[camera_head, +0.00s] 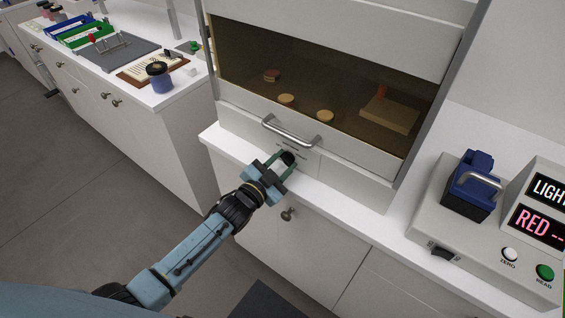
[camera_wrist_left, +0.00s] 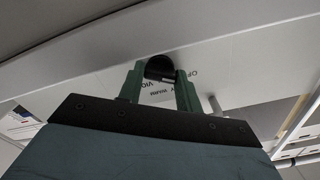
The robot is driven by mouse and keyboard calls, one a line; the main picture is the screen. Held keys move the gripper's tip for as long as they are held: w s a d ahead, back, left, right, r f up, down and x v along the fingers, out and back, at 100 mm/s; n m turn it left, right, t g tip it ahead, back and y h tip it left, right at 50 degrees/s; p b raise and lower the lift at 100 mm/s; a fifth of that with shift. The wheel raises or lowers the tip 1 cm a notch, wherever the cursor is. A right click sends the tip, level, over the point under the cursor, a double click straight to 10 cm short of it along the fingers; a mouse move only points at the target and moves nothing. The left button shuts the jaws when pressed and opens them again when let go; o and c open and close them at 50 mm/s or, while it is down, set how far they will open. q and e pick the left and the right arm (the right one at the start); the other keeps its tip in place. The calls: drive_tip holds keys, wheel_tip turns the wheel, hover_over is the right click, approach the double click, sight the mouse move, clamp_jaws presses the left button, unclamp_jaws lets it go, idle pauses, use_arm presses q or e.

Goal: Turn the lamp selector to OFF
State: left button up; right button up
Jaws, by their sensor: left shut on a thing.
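The lamp selector is a black round knob (camera_head: 288,158) on the white front panel of the cabinet, below the metal handle. In the left wrist view the knob (camera_wrist_left: 159,68) sits between the two green fingers, with printed labels around it, partly hidden; part of "OFF" shows at its right. My left gripper (camera_head: 284,164) is shut on the knob, and its fingers also show in the left wrist view (camera_wrist_left: 160,84). I cannot read which label the knob points to. My right gripper is not in view.
The cabinet's metal bar handle (camera_head: 290,132) is just above the knob. Behind its dark glass are several round lids and a wooden block (camera_head: 390,113). At right stands a grey instrument (camera_head: 433,215) with a red display. A side counter (camera_head: 180,88) is at left.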

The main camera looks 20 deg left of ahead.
use_arm(q)
drive_tip(key=o, duration=1)
drive_tip(key=v, duration=1.3)
drive_tip(key=shift+s, duration=0.25)
drive_tip(key=s+a+f+n+g+y+b, duration=0.1)
drive_tip(key=s+a+f+n+g+y, duration=0.2)
drive_tip(key=f, duration=0.7)
drive_tip(key=s+f+g+b, duration=0.1)
drive_tip(key=s+f+g, duration=0.1)
drive_tip(key=s+f, duration=0.6)
drive_tip(key=s+a+f+n+g+y+b, duration=0.1)
drive_tip(key=s+a+f+n+g+y, duration=0.15)
drive_tip(key=f, duration=0.95)
drive_tip(key=s+f+g, duration=0.2)
drive_tip(key=s+f, duration=0.2)
drive_tip(key=s, duration=0.4)
drive_tip(key=s+f+n+g+b, duration=0.1)
drive_tip(key=s+f+g, duration=0.2)
drive_tip(key=s+f, duration=0.2)
drive_tip(key=s+f+n+g, duration=0.1)
drive_tip(key=s+f+g, duration=0.2)
drive_tip(key=s, duration=0.9)
wheel_tip(320, 180, down, 2)
drive_tip(key=shift+d+f+g+y+b, duration=0.15)
drive_tip(key=shift+f+g+y+b, duration=0.1)
drive_tip(key=shift+y+b, duration=0.1)
